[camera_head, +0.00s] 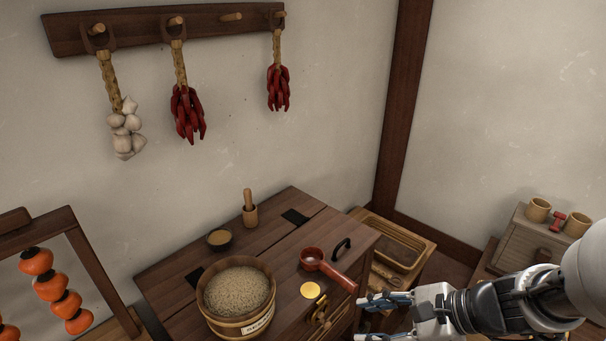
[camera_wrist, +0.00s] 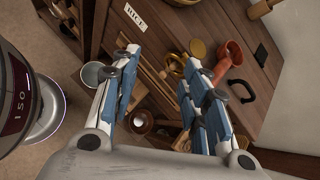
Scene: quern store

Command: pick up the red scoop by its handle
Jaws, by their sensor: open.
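The red scoop (camera_head: 327,268) lies on the dark wooden chest top, its round bowl toward the back left and its handle running toward the front right edge. It also shows in the wrist view (camera_wrist: 230,54), beyond the right finger, its handle end close to that finger in the picture. My gripper (camera_head: 386,318) is at the lower right in the head view, in front of the chest's right side. In the wrist view its two fingers (camera_wrist: 160,88) are spread wide with nothing between them. The gripper is apart from the scoop.
A grain tub (camera_head: 262,325) stands left of the scoop, with a yellow disc (camera_head: 310,290) between. A black handle (camera_head: 341,244) rises behind the scoop. A small bowl (camera_head: 220,238) and a mortar with pestle (camera_head: 250,216) stand farther back. A wooden tray (camera_head: 412,240) sits right of the chest.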

